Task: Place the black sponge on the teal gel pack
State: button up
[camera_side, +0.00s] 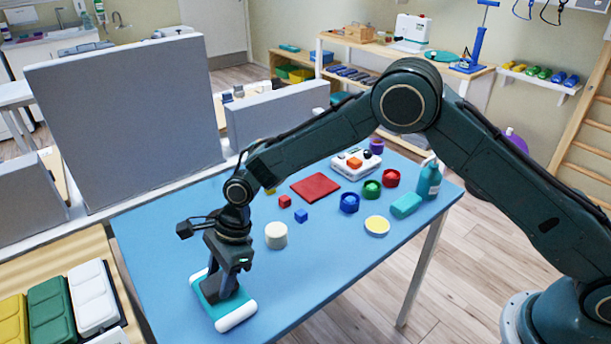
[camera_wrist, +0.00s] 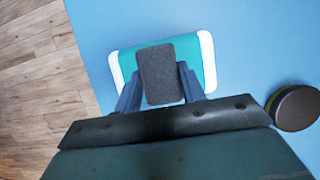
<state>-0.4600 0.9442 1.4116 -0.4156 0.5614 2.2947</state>
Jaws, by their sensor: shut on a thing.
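The black sponge (camera_wrist: 160,75) is a dark grey-black block held between the two fingers of my gripper (camera_wrist: 161,88) in the wrist view. Behind it in that view lies the teal gel pack (camera_wrist: 131,63), a teal slab with white ends; the sponge covers its middle. In the side view my gripper (camera_side: 219,291) points down over the gel pack (camera_side: 209,309), near the left front part of the blue table. The fingers hide much of the sponge there. I cannot tell whether the sponge touches the pack.
Red and blue cubes, a red square (camera_side: 316,187), coloured rings, a yellow dish (camera_side: 377,226) and a teal bottle (camera_side: 429,182) are farther away. Coloured cases (camera_side: 51,312) lie at left.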

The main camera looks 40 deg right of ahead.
jog(key=shift+f, duration=0.1)
jog(key=o, duration=0.9)
jog(key=shift+o, duration=0.2)
jog(key=v, duration=1.2)
jog(key=shift+d+r, duration=0.1)
jog(key=shift+r, duration=0.15)
